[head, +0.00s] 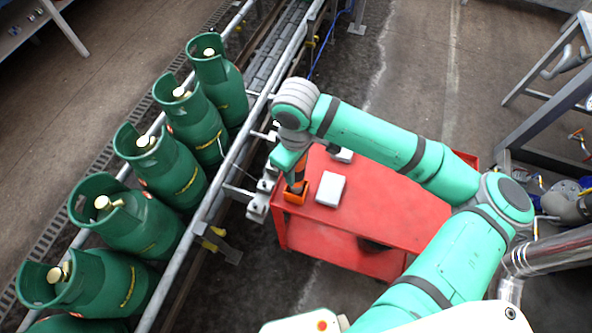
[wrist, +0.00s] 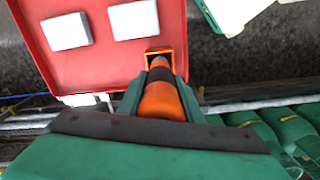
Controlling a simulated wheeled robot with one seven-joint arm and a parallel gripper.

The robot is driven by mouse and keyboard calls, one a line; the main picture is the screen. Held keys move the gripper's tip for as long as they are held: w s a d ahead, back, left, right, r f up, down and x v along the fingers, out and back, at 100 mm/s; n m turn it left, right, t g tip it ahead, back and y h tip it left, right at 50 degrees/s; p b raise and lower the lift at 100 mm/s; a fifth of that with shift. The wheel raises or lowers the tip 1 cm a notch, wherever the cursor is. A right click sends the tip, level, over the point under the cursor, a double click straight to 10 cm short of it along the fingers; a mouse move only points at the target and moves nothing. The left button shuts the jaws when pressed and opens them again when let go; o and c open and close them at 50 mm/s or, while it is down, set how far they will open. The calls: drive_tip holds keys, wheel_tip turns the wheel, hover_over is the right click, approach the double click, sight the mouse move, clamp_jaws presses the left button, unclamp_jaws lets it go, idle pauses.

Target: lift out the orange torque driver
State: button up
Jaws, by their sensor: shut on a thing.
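The orange torque driver (wrist: 163,100) has a black band and lies between the two fingers of my gripper (wrist: 160,92) in the wrist view. My gripper is shut on it. The driver's far end points into the opening of a small orange holder (wrist: 153,52) at the edge of the red cart. I cannot tell how deep the end sits in the holder. In the head view, my gripper (head: 296,180) points down over the orange holder (head: 293,197) at the cart's left corner, and the driver is mostly hidden by my arm.
The red cart (head: 350,215) also bears two white blocks, one (head: 330,188) right beside the holder and one (head: 342,155) behind. Left of the cart run the conveyor rail (head: 215,190) and several green gas cylinders (head: 160,165). A grey metal frame (head: 545,130) stands at right.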

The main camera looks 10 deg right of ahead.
sight(300, 170)
drive_tip(key=shift+r, duration=1.45)
